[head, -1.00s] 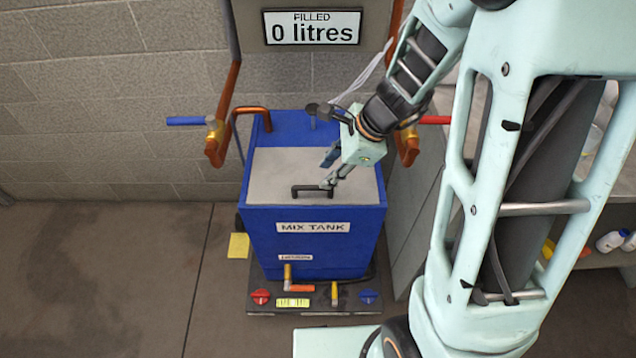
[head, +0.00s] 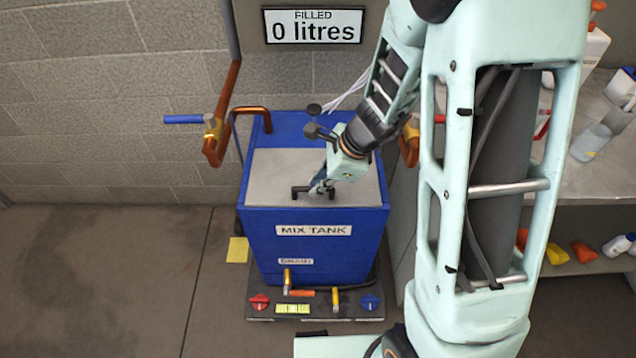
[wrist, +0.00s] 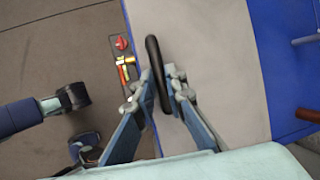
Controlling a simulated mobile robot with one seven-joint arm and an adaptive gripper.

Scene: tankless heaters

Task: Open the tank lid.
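The mix tank (head: 315,245) is a blue box with a flat grey lid (head: 272,170) on top. The lid lies down flat. A black bar handle (head: 300,191) stands near the lid's front edge. My gripper (head: 322,188) is at the right part of this handle. In the wrist view the handle (wrist: 153,50) runs between the two fingertips of my gripper (wrist: 160,82), which appear to press on it from both sides. The grey lid (wrist: 215,60) lies to the right there. The exact finger contact is partly hidden by the handle.
Copper pipes with a blue-handled valve (head: 185,120) rise at the tank's left. A base plate (head: 262,312) with a red knob (head: 259,303) and a blue knob (head: 369,302) sits in front. A shelf bench (head: 575,190) with bottles stands at right. Floor at left is clear.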

